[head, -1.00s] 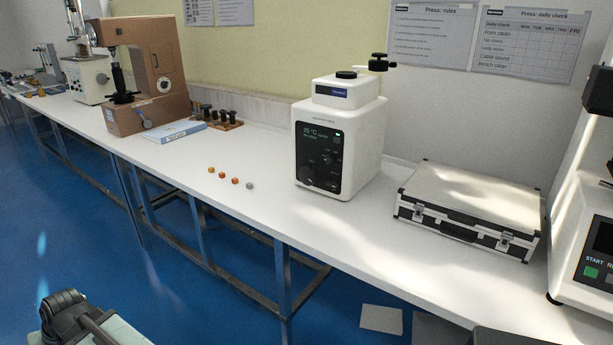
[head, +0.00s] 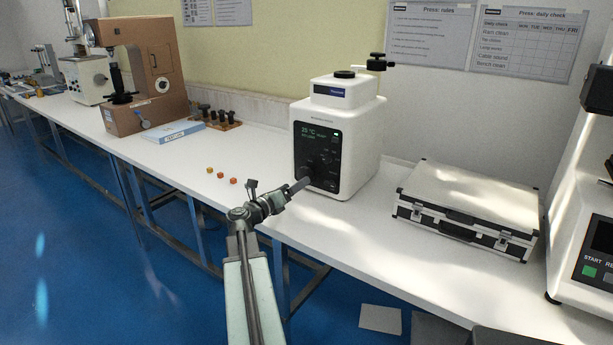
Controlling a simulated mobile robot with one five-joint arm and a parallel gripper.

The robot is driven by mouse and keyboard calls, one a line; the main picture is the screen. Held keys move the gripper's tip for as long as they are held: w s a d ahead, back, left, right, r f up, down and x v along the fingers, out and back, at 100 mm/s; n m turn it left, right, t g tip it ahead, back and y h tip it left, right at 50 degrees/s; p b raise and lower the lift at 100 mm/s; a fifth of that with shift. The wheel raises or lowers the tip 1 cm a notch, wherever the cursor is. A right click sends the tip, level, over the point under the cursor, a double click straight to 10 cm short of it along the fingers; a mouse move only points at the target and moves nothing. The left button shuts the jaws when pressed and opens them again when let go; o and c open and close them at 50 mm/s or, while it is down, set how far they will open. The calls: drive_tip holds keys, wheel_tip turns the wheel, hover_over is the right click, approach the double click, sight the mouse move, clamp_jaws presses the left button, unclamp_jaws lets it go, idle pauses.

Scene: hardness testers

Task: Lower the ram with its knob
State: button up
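A white press (head: 355,145) with a dark control panel (head: 318,150) and a lit green readout stands on the bench. A round black cap (head: 345,74) sits on its top. A black knob (head: 377,63) stands at the upper right on a side arm. I cannot tell which of these parts moves the ram; the ram itself is not visible. My arm reaches up from the bottom of the head view. My gripper (head: 299,186) appears in front of the panel's lower left edge. It looks narrow; I cannot tell its opening or any contact.
Small cubes (head: 220,175) lie on the bench left of my gripper. A silver case (head: 468,205) stands right of the press, and another white machine (head: 590,240) stands at the right edge. A brown tester (head: 140,75) stands further left. Bare bench lies before the press.

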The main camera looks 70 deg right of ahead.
drive_tip(key=x, duration=0.7)
drive_tip(key=shift+d, duration=0.35)
